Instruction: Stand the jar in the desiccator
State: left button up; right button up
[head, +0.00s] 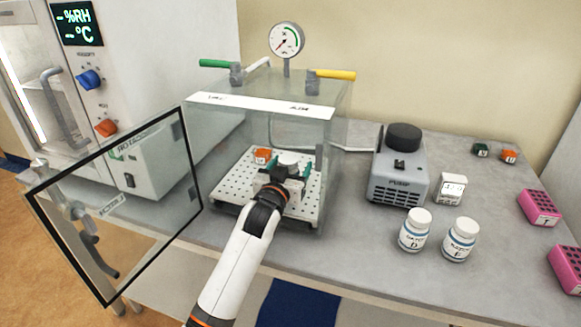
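The desiccator (262,105) is a clear box with a gauge on top. Its framed glass door (152,190) stands swung open to the left. A white-topped jar (288,159) is inside, over the perforated shelf (232,190). My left gripper (287,168) reaches in through the open front, with its teal fingers on either side of the jar. The gripper body hides the jar's lower part, so I cannot tell whether the fingers press on it or whether it touches the shelf. My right gripper is not in view.
A small orange-topped container (262,155) stands on the shelf left of the jar. To the right are a grey pump (398,170), a small white box (452,188), two white bottles (414,230) (460,240) and pink racks (539,207). An oven-like cabinet stands left.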

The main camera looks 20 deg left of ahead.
pick_arm(q)
jog(key=shift+r, duration=0.1)
jog(key=s, duration=1.2)
jog(key=shift+a+b, duration=0.25)
jog(key=shift+b, duration=0.1)
